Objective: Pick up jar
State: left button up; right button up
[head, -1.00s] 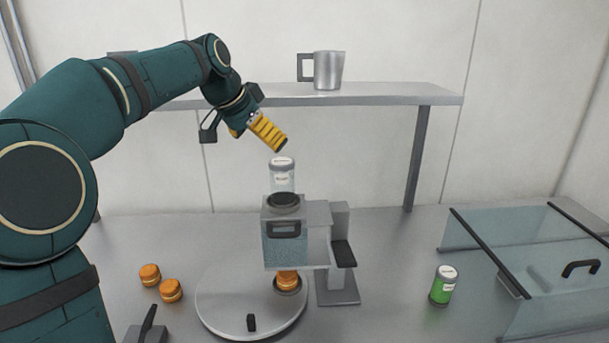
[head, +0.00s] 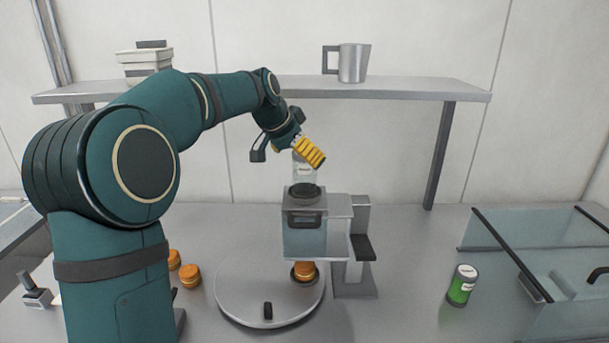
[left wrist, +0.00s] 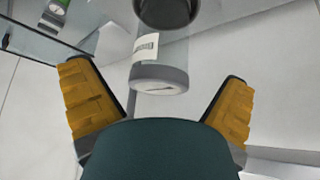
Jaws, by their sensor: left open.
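A clear jar with a grey lid and a white label (head: 304,172) stands at the filling machine's dark round opening in the head view. I cannot tell whether it stands in the opening or just behind it. My left gripper (head: 311,152) is open, with its yellow fingers over the jar's top and covering part of it. In the left wrist view the jar (left wrist: 160,76) lies between the two spread yellow fingers, with clear gaps on both sides. A second jar, green-filled with a white lid (head: 462,285), stands on the table to the right. My right gripper is not in view.
The filling machine (head: 303,238) stands over a round turntable (head: 245,302); an orange round (head: 304,270) sits beneath it. More orange rounds (head: 190,275) lie left. A shelf (head: 420,91) with a metal mug (head: 353,64) is behind. A glass-sided case (head: 540,250) is right.

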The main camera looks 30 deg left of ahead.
pick_arm(q)
jog(key=x, duration=0.3)
jog(key=shift+w+f, duration=0.2)
jog(key=shift+w, duration=0.05)
jog(key=c, duration=1.4)
jog(key=shift+r, duration=0.1)
